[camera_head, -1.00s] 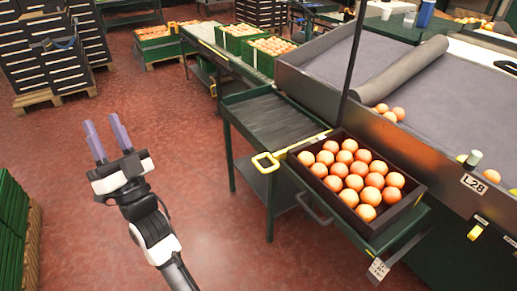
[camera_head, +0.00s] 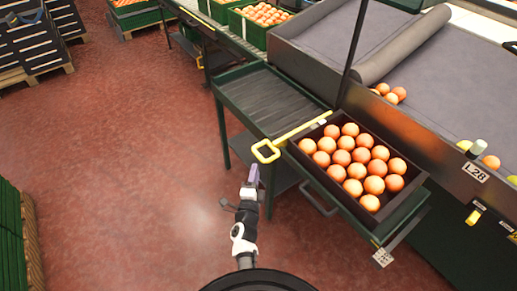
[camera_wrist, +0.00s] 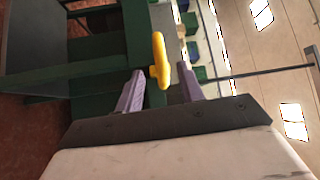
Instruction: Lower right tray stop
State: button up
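The tray stop is a yellow bar with a loop handle (camera_head: 266,151) at its left end. It lies slanted and raised across the green-framed stand, at the left side of a dark tray of oranges (camera_head: 398,212). My gripper (camera_head: 253,174) is just below the loop in the head view. In the wrist view, my gripper (camera_wrist: 160,88) has its two purple fingers apart, with the yellow handle (camera_wrist: 160,62) showing between and beyond them. I cannot tell whether either finger touches it. The bar's right end is by the dark post.
An empty roller section (camera_head: 262,100) lies behind the stop. A padded sorting table (camera_head: 440,100) with a few oranges and an L28 label stands at right. Green crates (camera_head: 10,240) are at lower left.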

jog(key=x, duration=1)
jog(key=shift+p, duration=0.45)
jog(key=shift+a, duration=0.1)
grip_shut()
